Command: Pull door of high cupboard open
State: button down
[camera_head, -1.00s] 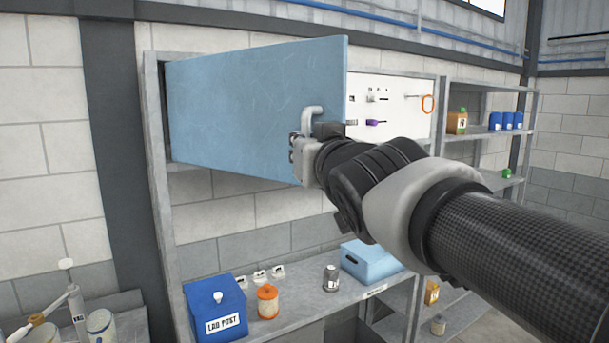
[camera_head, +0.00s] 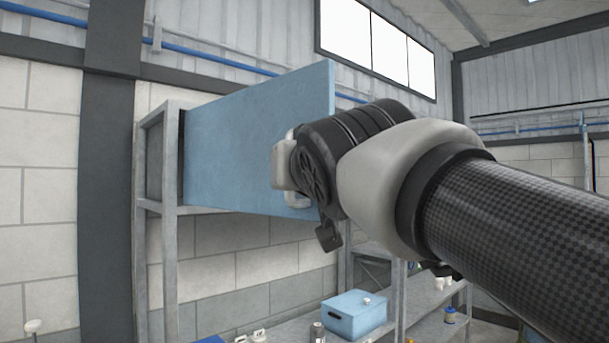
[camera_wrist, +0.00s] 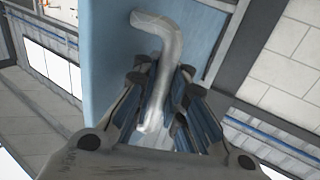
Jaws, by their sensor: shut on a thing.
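The light blue cupboard door (camera_head: 235,130) stands swung out from the metal frame at its left edge. Its grey bent bar handle (camera_wrist: 163,45) is clear in the wrist view, where the door (camera_wrist: 105,50) lies behind it. My gripper (camera_wrist: 158,95) has its fingers on both sides of the handle bar and is shut on it.
The grey shelf frame (camera_head: 170,240) stands left of and below the door. A light blue box (camera_head: 355,315) sits on the lower shelf, with small items near it. A blue pipe (camera_head: 215,57) runs along the wall. The room in front of the frame at left looks clear.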

jog(key=shift+s+f, duration=0.1)
jog(key=shift+f, duration=0.05)
dwell(0.3)
jog(key=c, duration=2.1)
grip_release()
jog(key=shift+d, duration=0.1)
jog(key=o, duration=0.3)
jog(key=shift+s+d, duration=0.2)
jog(key=shift+s, duration=0.05)
jog(key=shift+o, duration=1)
jog(key=shift+w+a, duration=0.1)
jog(key=shift+a, duration=0.05)
jog(key=shift+r, duration=0.2)
jog(key=v, duration=1.2)
